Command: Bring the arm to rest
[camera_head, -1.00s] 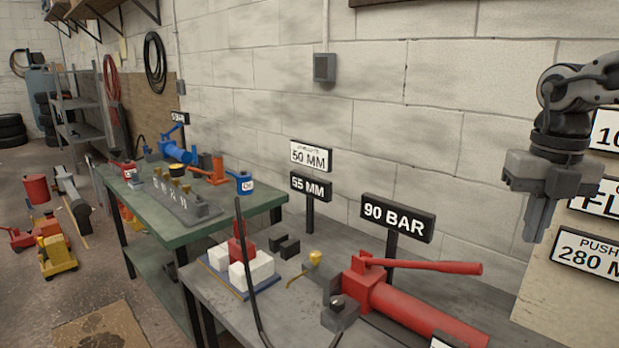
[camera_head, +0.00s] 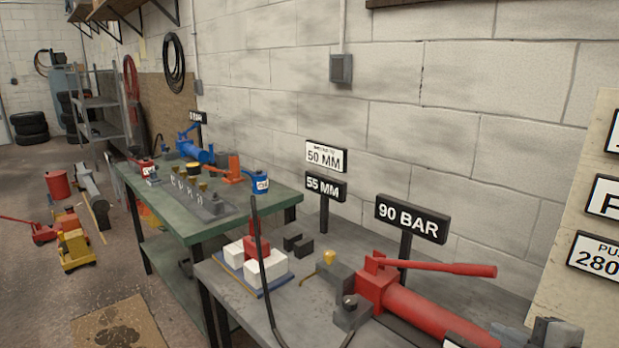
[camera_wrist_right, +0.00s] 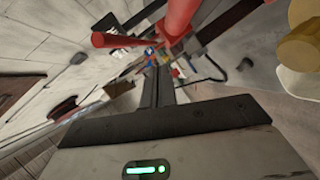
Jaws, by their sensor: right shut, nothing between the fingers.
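My right gripper (camera_wrist_right: 159,88) is shut and empty in the wrist view, its two dark fingers together and pointing away from the camera. In the head view only a small grey part of my right arm (camera_head: 553,333) shows at the bottom right edge, right of the red hand pump (camera_head: 425,315). Its fingers cannot be made out there. In the wrist view a red cylinder and handle (camera_wrist_right: 180,18) lie beyond the fingertips, with a visible gap. My left gripper is in neither view.
The grey bench (camera_head: 235,290) carries the pump, white blocks (camera_head: 265,265) on a blue-edged board and a black hose (camera_head: 262,250). A 90 BAR sign (camera_head: 411,218) stands behind the pump. A green bench (camera_head: 235,222) with blue and orange tools stands further left. The wall is behind.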

